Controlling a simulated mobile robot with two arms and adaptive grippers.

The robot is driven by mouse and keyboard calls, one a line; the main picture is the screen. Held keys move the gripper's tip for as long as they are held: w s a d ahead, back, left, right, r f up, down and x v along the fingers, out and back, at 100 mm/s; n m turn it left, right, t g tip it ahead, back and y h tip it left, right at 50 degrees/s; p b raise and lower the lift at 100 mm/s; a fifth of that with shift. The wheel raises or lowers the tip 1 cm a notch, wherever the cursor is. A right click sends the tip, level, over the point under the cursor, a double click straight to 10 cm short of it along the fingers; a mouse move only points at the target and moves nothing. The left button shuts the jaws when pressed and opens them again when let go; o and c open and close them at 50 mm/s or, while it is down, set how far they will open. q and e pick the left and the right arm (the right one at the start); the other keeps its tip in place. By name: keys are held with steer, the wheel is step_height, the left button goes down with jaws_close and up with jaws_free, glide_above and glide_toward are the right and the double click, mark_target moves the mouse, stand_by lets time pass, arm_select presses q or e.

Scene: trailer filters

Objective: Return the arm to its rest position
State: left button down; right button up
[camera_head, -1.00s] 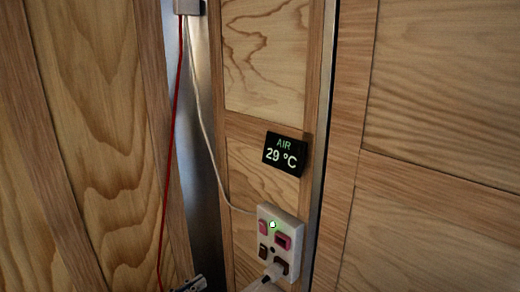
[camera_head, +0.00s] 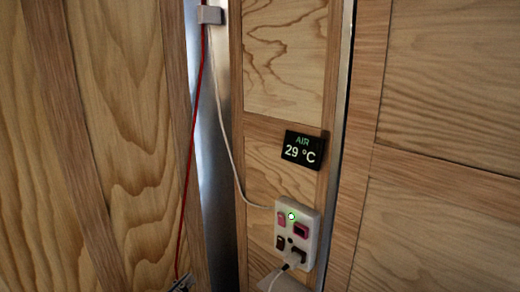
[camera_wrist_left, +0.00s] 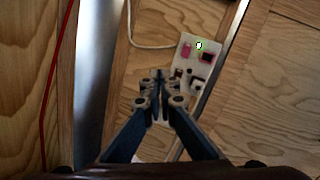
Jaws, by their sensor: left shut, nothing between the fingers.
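My left gripper shows at the bottom edge of the head view (camera_head: 182,284), where only a small part is visible. In the left wrist view its two dark fingers (camera_wrist_left: 160,78) meet at the tips, shut with nothing between them. The fingertips appear just left of and below a white switch panel (camera_wrist_left: 196,58) in that view. In the head view the switch panel (camera_head: 297,238) is on the wooden wall, with a green light lit and a white plug in its lower right socket. My right gripper is not in view.
A black display (camera_head: 303,149) reading "AIR 29 °C" is above the panel. A red cable (camera_head: 196,120) and a white cable (camera_head: 222,125) run down from a small white box (camera_head: 209,15). Wood-panelled walls (camera_head: 450,110) and a metal strip surround the corner.

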arm_select(q)
steer(key=s+a+f+n+g+y, duration=0.1)
steer(key=s+a+f+n+y, duration=0.4)
steer(key=n, duration=0.8)
steer(key=s+a+f+n+g+y, duration=0.2)
steer(key=a+f+n+y, duration=0.4)
steer(key=n, duration=0.7)
steer(key=s+d+f+n+g, duration=0.3)
steer(key=s+n, duration=0.1)
steer(key=s, duration=0.3)
steer(key=s+d+f+n+g, duration=0.2)
steer(key=s+f+n+g, duration=0.1)
steer(key=s, duration=0.4)
steer(key=s+d+f+n+g, duration=0.3)
steer(key=s+n, duration=0.1)
steer(key=s, duration=0.4)
step_height(320, 180, down, 27)
steer(key=s+g, duration=0.2)
steer(key=s, duration=0.1)
steer(key=s+a+f+g, duration=0.1)
steer(key=s+a+f, duration=0.2)
steer(key=s+f, duration=1.2)
steer(key=shift+s+f+m+h, duration=0.25)
steer(key=shift+s+m+h, duration=0.05)
steer(key=shift+s, duration=0.5)
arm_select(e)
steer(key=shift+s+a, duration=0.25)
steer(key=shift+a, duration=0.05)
